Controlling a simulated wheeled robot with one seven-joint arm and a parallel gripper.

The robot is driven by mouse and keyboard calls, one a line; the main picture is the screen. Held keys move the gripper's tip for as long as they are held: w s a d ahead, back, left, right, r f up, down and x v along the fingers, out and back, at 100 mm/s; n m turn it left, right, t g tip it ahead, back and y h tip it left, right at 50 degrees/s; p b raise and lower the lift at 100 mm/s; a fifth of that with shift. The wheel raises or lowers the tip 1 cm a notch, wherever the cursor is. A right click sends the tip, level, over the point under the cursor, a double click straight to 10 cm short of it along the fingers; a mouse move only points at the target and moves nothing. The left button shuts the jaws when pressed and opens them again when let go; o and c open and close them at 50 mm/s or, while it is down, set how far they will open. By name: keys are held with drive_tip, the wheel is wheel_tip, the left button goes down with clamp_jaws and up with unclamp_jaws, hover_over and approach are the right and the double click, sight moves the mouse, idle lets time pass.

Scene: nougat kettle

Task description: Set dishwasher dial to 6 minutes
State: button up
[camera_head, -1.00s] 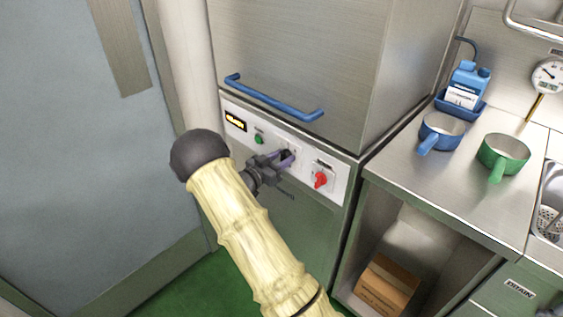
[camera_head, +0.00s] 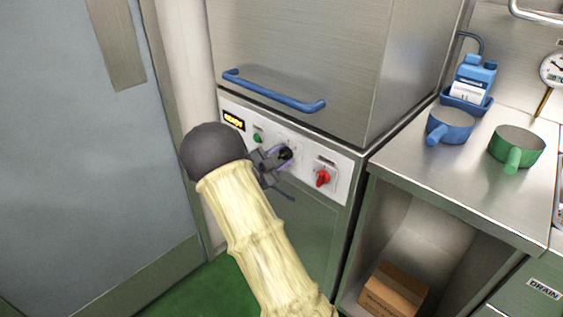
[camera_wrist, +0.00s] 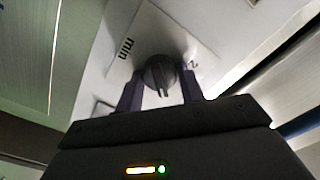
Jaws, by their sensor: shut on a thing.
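The dishwasher (camera_head: 300,60) is a steel hood with a white control panel (camera_head: 342,183). Its black dial (camera_head: 287,153) sits mid-panel, between a green button and a red switch. In the wrist view the dial (camera_wrist: 160,72) is round with a ridge, between my two fingers, with "min" printed on one side and a "2" on the other. My gripper (camera_head: 280,158) is at the panel, its fingers on either side of the dial and shut on it; it also shows in the wrist view (camera_wrist: 163,92). The other dial markings are hidden or too blurred to read.
A blue handle (camera_head: 272,94) crosses the hood above the panel. A red switch (camera_head: 323,177) is right of the dial, a green button (camera_head: 257,138) and lit display (camera_head: 233,120) left. A steel counter at right holds blue (camera_head: 449,125) and green (camera_head: 516,147) pans.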

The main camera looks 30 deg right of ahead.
drive_tip(key=shift+f+m, duration=0.1)
drive_tip(key=shift+m, duration=0.2)
drive_tip(key=o, duration=1)
drive_tip(key=shift+a, duration=0.15)
drive_tip(key=p+v, duration=0.2)
drive_tip(key=v, duration=1.5)
drive_tip(key=shift+s+a, duration=0.1)
